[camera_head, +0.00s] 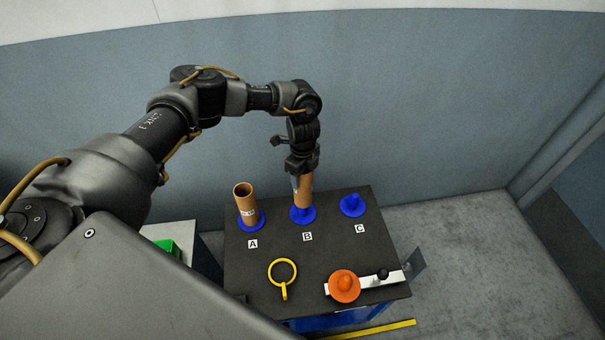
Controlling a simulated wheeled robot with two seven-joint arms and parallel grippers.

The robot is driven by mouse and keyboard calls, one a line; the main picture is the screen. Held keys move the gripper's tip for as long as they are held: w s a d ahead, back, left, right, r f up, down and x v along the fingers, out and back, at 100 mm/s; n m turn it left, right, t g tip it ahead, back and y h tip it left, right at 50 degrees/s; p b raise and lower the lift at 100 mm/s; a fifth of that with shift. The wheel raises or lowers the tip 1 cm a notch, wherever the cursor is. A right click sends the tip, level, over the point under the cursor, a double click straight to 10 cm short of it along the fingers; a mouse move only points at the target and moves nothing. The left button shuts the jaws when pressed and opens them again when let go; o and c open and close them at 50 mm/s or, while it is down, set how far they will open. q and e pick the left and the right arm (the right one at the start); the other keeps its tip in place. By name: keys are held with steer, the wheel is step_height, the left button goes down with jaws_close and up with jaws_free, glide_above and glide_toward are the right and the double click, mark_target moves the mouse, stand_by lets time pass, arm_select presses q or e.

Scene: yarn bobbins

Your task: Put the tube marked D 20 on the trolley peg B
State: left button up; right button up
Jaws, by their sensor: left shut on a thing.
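A brown cardboard tube (303,194) stands upright at the blue peg base marked B (303,214), and its lower end meets the base. My left gripper (298,180) is shut on the upper part of this tube from above. Any marking on this tube is hidden or too small to read. Another brown tube (246,202) with a small white label stands on the blue peg A (252,222), leaning slightly. Peg C (352,204) is blue and bare. My right gripper is not in view.
The trolley's dark top (325,255) holds a yellow ring with a handle (283,272) and an orange knob (345,285) on a white bar. A green item (160,248) lies on a white surface at the left. A wall rises behind; floor is clear at right.

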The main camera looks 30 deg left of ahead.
arm_select(q)
steer(key=shift+f+b, duration=1.75)
steer(key=shift+f, duration=1.2)
steer(key=shift+f+b, duration=0.4)
steer(key=shift+f, duration=0.5)
steer(key=o, duration=1.3)
steer(key=shift+r, duration=0.1)
step_height(320, 180, up, 11)
steer(key=shift+b, duration=0.45)
steer(key=shift+f, duration=0.2)
